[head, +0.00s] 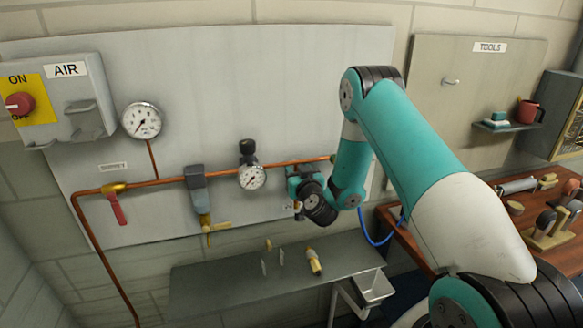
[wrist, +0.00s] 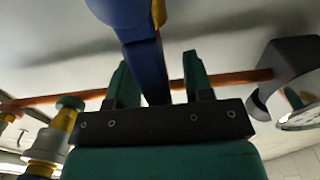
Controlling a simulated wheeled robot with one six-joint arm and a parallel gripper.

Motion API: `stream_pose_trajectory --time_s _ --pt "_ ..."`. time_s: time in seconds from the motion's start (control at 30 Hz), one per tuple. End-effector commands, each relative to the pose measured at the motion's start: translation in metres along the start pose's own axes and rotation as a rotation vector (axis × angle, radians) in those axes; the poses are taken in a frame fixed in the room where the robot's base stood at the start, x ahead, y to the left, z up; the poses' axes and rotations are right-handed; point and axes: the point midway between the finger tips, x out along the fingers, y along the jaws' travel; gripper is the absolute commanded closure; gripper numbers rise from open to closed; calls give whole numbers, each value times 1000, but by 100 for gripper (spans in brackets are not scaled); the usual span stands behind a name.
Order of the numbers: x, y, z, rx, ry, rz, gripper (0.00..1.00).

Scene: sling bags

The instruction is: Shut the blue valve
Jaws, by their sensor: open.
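The blue valve's lever (wrist: 145,60) fills the upper middle of the wrist view. It runs from the top edge down between the two green fingers and lies across the copper pipe (wrist: 235,80). My gripper (wrist: 158,78) is open, one finger on each side of the lever. There is a visible gap on the right; I cannot tell whether the left finger touches it. In the head view my gripper (head: 297,187) is at the pipe, right of the pressure gauge, and hides most of the blue valve.
A round gauge (wrist: 298,95) is close beside the gripper in the wrist view. A red-handled valve (head: 117,208), a grey filter unit (head: 196,180) and a gauge (head: 252,177) sit along the pipe. A grey shelf (head: 215,290) with small fittings is below. A wooden bench (head: 490,225) is right.

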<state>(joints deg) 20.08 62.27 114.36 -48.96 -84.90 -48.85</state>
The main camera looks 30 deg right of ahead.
Motion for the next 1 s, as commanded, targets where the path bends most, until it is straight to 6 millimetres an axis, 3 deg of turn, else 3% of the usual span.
stream_pose_trajectory --time_s 0.23,0.43,0.77,1.0 --pt "0 0 0 0 0 0 55" --pt "0 -1 0 -1 0 -1 100" --pt "0 -2 2 21 0 -4 100" --pt "0 -1 4 131 -1 -14 100"
